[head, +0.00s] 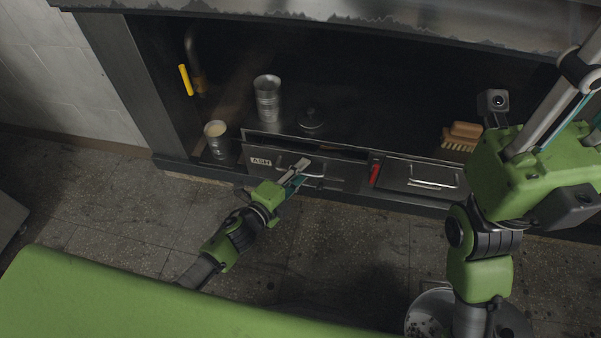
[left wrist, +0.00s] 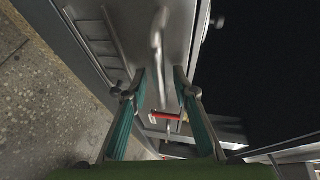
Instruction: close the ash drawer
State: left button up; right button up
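The ash drawer (head: 340,177) has a grey metal front with an "ASH" label and a bar handle (head: 313,175). In the head view a dark gap shows behind its front, so it stands partly open. My left gripper (head: 301,168) is at the drawer front by the handle. In the left wrist view its teal fingers (left wrist: 160,77) are apart, with the handle (left wrist: 157,45) ahead between them; I cannot tell whether they touch it. My right gripper (head: 575,95) is raised at the right, its fingertips cut off by the frame edge.
A red-handled item (head: 375,174) and a second handled metal front (head: 410,170) sit right of the drawer. A metal cup (head: 267,100), a filled can (head: 216,142), a round lid (head: 311,121) and a brush (head: 462,135) stand behind. A bucket (head: 415,315) is on the floor.

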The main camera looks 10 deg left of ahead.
pick_arm(q)
grip_shut()
jog(key=shift+w, duration=1.9)
jog(key=shift+w+r, duration=0.1)
jog(key=shift+w, duration=0.1)
jog(key=shift+a, duration=0.1)
jog(key=shift+c, duration=0.2)
grip_release()
jog(key=shift+o, duration=0.2)
jog(key=v, duration=1.1)
jog(key=shift+s, duration=0.45)
